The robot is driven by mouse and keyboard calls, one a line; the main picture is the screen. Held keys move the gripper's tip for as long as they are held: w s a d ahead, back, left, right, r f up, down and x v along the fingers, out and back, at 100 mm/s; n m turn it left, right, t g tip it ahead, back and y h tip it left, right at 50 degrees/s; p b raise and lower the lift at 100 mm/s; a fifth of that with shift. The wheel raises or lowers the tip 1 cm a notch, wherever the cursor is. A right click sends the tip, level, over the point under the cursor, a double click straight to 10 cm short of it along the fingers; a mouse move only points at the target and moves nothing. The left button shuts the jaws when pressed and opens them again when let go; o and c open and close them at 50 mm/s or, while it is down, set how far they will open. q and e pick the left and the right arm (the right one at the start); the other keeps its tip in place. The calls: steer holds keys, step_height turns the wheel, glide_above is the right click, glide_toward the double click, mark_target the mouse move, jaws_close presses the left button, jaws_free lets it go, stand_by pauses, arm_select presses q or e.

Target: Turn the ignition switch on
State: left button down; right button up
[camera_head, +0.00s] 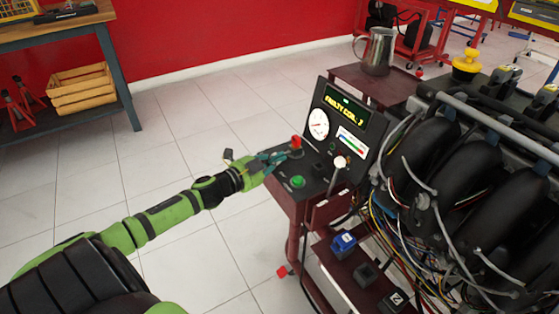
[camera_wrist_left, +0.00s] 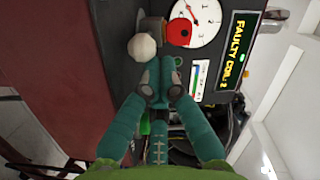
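The dark control panel (camera_head: 343,128) has a round gauge, a display reading "FAULTY COIL: 2", a red knob (camera_head: 296,142), a green button (camera_head: 298,181) and a white ball-topped lever (camera_head: 340,161). No ignition label is readable. My left gripper (camera_head: 290,155) reaches over the panel's flat part, between the red knob and the green button. In the left wrist view its fingertips (camera_wrist_left: 162,76) are drawn together, with nothing clearly held. The red knob (camera_wrist_left: 179,31) and white ball (camera_wrist_left: 142,46) lie just beyond them. The green button is mostly hidden behind the fingers there. My right gripper is not in view.
The engine (camera_head: 440,165) with hanging wires and hoses stands right of the panel. A metal jug (camera_head: 376,50) stands behind it. Blue and black blocks (camera_head: 343,243) sit on the lower cart shelf. A workbench (camera_head: 55,30) is at the far left. The tiled floor between is open.

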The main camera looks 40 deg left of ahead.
mark_target(269, 152)
arm_select(q)
steer(key=shift+w+a+f+m+g+h+b, duration=0.1)
steer(key=shift+a+m+g+h+b, duration=0.25)
steer(key=shift+m+h, duration=0.3)
steer(key=shift+w+a+r+m+g+h+b, duration=0.15)
steer(key=shift+a+m+h+b, duration=0.25)
steer(key=shift+h, duration=0.4)
steer(key=shift+w+a+f+m+g+h+b, duration=0.1)
steer(key=shift+a+f+m+g+h+b, duration=0.1)
steer(key=shift+a+m+h+b, duration=0.35)
steer(key=shift+w+a, duration=0.3)
steer(key=shift+a, duration=0.2)
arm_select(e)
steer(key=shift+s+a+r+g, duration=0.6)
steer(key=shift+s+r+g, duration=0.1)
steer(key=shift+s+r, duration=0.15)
arm_select(q)
steer(key=shift+w+a+r, duration=0.15)
steer(key=shift+a+r, duration=0.05)
steer(key=shift+a, duration=0.15)
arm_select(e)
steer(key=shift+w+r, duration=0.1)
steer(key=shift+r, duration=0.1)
